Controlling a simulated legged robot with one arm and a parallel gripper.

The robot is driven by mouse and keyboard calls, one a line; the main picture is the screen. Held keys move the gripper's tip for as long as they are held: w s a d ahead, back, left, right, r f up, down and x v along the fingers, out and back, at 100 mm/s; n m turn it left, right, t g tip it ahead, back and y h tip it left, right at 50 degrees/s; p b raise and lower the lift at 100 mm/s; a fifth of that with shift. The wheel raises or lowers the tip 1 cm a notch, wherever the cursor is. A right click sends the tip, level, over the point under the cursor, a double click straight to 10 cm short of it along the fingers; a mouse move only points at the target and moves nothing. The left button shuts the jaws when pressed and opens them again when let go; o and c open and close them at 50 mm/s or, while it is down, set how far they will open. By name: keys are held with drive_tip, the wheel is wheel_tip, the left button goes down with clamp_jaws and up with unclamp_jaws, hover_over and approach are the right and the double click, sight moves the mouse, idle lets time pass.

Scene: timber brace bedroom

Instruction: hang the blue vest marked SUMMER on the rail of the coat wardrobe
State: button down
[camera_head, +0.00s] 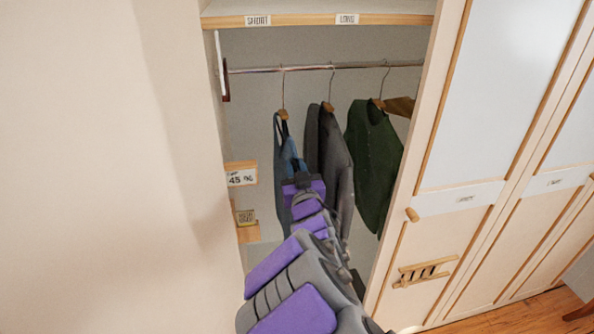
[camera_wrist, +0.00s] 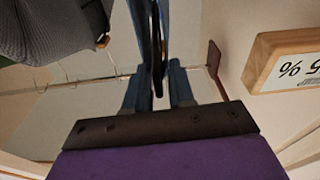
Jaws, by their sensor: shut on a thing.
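The blue vest (camera_head: 279,165) hangs from a wooden hanger (camera_head: 283,114) at the left of the wardrobe's inside. The hanger's wire hook meets the metal rail (camera_head: 305,68); I cannot tell if it bears on it. My gripper (camera_head: 300,178) is in front of the vest and partly hides it. In the wrist view my gripper (camera_wrist: 158,88) is shut on the blue vest (camera_wrist: 140,25), whose narrow blue and dark part runs between the fingers. The SUMMER mark does not show.
A grey garment (camera_head: 338,160) and a dark green vest (camera_head: 374,150) hang to the right. The shelf edge (camera_head: 300,20) above has SHORT and LONG labels. A wooden block with a label (camera_head: 240,177) is on the left wall. A door panel (camera_head: 415,220) bounds the right.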

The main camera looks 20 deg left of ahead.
drive_tip(key=shift+p+x, duration=0.3)
drive_tip(key=shift+x, duration=1.15)
drive_tip(key=shift+f+x, duration=0.25)
drive_tip(key=shift+x, duration=0.95)
drive_tip(key=shift+w+a+r, duration=0.1)
drive_tip(key=shift+w+a, duration=0.1)
drive_tip(key=shift+w, duration=0.35)
drive_tip(key=shift+f, duration=0.9)
drive_tip(key=c, duration=0.9)
unclamp_jaws()
drive_tip(key=shift+f, duration=0.1)
drive_tip(key=shift+s+f, duration=0.1)
